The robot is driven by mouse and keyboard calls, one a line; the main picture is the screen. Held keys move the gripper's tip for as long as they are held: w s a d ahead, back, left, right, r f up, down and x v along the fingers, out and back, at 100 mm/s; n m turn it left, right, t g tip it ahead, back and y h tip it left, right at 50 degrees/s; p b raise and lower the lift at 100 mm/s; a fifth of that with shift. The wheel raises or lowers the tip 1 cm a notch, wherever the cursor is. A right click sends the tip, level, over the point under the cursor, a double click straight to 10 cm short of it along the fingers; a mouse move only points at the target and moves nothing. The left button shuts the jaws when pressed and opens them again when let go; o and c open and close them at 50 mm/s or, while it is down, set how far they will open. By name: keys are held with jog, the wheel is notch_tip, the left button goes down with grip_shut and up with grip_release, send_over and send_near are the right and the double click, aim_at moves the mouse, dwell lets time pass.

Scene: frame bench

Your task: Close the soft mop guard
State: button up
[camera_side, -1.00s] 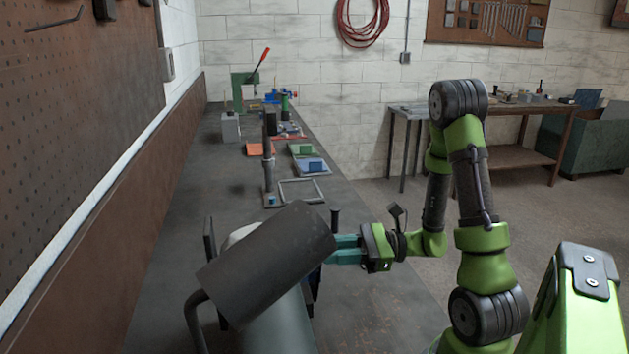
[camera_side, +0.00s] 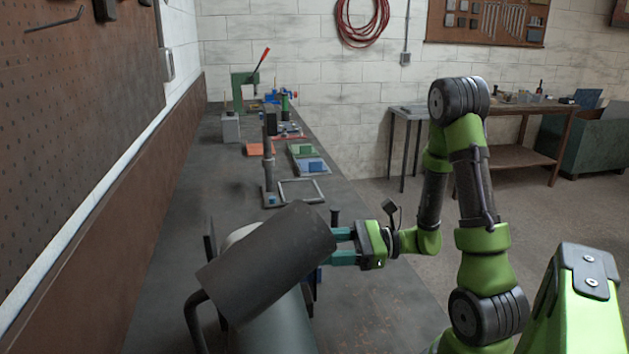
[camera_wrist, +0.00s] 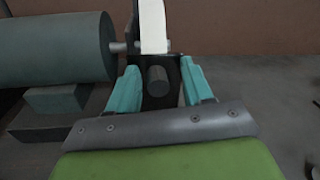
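A white mop wheel shows edge-on at the top of the wrist view (camera_wrist: 153,25), on a shaft from a grey-green cylindrical body (camera_wrist: 50,50). A black guard-like part (camera_wrist: 172,70) stands in front of the wheel, with a short dark round knob (camera_wrist: 157,78) pointing towards me. My gripper (camera_wrist: 160,86) is open, its teal fingers on either side of the knob with gaps showing. In the side view, my gripper (camera_side: 336,246) is at the right of a large dark cylinder (camera_side: 268,262), which hides most of the wheel and guard. The guard's exact position is unclear there.
A curved dark bar (camera_side: 194,315) stands at the left of the machine. Beyond it on the bench (camera_side: 215,190) are a post stand (camera_side: 268,170), a flat frame (camera_side: 302,190) and small trays. The bench to the right of the machine is mostly clear.

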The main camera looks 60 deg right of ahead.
jog(key=v, duration=1.7)
jog(key=shift+a, duration=0.2)
jog(key=s+a+f+n+g+h, duration=0.2)
jog(key=a+f+n+g, duration=0.2)
jog(key=a+n+g, duration=0.6)
jog(key=w+r+n+h, duration=0.5)
jog(key=w+n+h, duration=0.1)
jog(key=w+h, duration=0.2)
jog(key=a+r+n+t, duration=0.3)
jog(key=a+r+n, duration=0.3)
jog(key=a+r, duration=0.2)
jog(key=shift+w+a+y, duration=0.3)
jog(key=shift+w+a, duration=0.15)
jog(key=shift+a, duration=0.15)
